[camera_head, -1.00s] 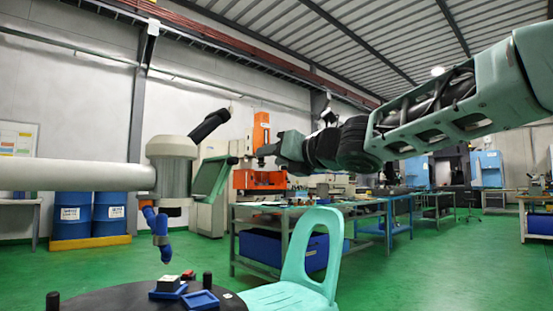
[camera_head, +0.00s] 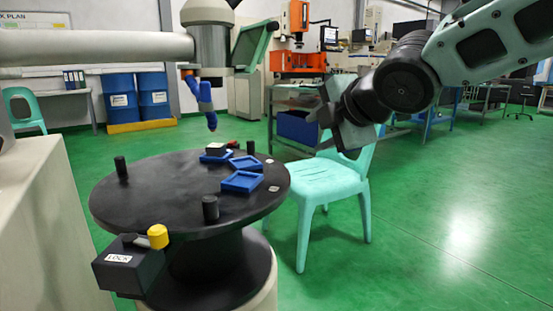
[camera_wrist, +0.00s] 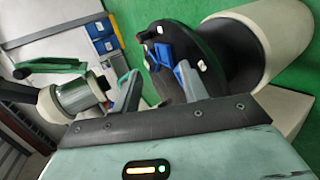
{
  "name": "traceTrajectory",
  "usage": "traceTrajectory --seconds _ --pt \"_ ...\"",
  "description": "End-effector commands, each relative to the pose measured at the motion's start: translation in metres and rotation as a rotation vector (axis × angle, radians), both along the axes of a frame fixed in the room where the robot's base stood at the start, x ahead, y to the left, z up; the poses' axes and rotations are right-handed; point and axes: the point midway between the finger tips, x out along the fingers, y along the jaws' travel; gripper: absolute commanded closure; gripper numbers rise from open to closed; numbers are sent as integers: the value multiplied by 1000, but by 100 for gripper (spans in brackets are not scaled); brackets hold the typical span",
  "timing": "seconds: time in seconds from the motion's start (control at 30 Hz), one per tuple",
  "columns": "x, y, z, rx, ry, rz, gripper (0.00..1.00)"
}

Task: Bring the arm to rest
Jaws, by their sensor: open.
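My arm reaches in from the upper right in the head view, with dark joints and a pale green link. My gripper (camera_head: 328,112) hangs at its end in front of the chair's backrest, to the right of the round black table. In the wrist view my gripper (camera_wrist: 156,90) shows two grey fingers apart with nothing held between them. The round black table (camera_head: 150,195) also shows beyond the fingers in the wrist view (camera_wrist: 213,50).
A turquoise chair (camera_head: 318,178) stands at right. A machine head (camera_head: 212,45) overhangs the table. Green floor is clear at right.

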Motion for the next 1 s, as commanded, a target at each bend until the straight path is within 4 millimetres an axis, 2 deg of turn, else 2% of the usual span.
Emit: traceTrajectory --seconds 0.03,0.1,0.2,0.3,0.4,0.6,0.67,0.7,0.87,1.0 --pt "-23 -2 -30 68 139 -84 57" --pt "-57 -5 -69 154 324 -217 57" --pt "-110 -12 -117 242 563 -420 57" --pt "-160 -22 -153 292 750 -619 57" --pt "-204 -32 -180 315 889 -802 57" --pt "-283 -55 -214 317 1081 -1143 57" --pt "-305 -62 -221 307 1122 -1245 57" --pt "-301 -60 -200 316 1118 -1232 57" --pt "-299 -59 -167 315 1115 -1225 57" --pt "-298 -59 -132 316 1114 -1223 57"
